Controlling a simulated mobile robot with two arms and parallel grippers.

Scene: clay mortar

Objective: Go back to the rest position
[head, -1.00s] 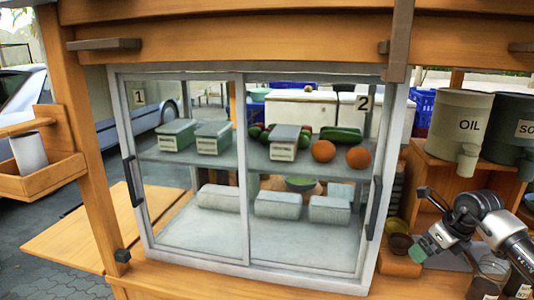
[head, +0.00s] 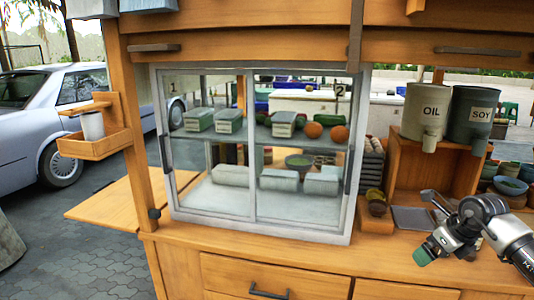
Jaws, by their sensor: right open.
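My right gripper (head: 429,250) is at the right of the head view, above the wooden counter. Its jaws are open and I see nothing between them. My right arm comes in from the right edge. My left gripper is not in view. The glass cabinet (head: 255,224) stands left of my right gripper, apart from it, with its sliding doors marked 1 and 2 closed. Behind the glass are grey-green boxes (head: 229,121), orange fruits (head: 339,134) and a green bowl (head: 298,161).
The OIL container (head: 425,112) and SOY container (head: 472,115) stand on a wooden shelf (head: 405,165) behind my right arm. Small bowls (head: 376,200) sit beside the cabinet. Drawers (head: 270,278) are below the counter. A cup (head: 93,125) stands on a side shelf at the left.

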